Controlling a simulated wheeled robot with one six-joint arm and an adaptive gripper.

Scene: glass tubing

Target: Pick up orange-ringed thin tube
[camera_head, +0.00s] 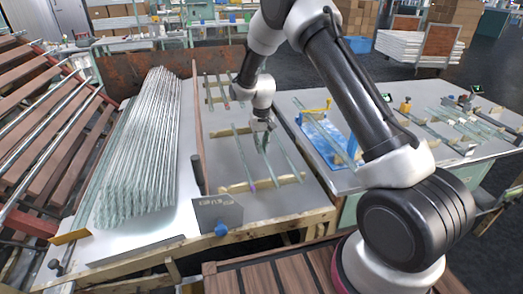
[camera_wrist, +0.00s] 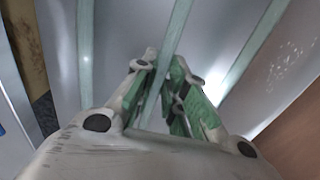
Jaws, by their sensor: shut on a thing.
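My gripper (camera_head: 263,147) is low over the grey work table, among thin glass tubes lying on wooden strips. In the wrist view its green-padded fingers (camera_wrist: 170,97) are closed around the middle pale green tube (camera_wrist: 172,42), which passes between them. No orange ring can be made out on this tube; much of it is hidden by the gripper and arm. Another tube (camera_wrist: 86,55) is to its left and another (camera_wrist: 252,50) to its right, both apart from the fingers. In the head view the left tube (camera_head: 242,155) has a purple mark near its front end.
A large stack of glass tubes (camera_head: 145,140) fills the left of the table, behind a wooden divider (camera_head: 199,130). A front wooden strip (camera_head: 272,181) supports tube ends. A blue tray (camera_head: 325,140) is on the right-hand table. A dark plate (camera_head: 217,213) stands at the front edge.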

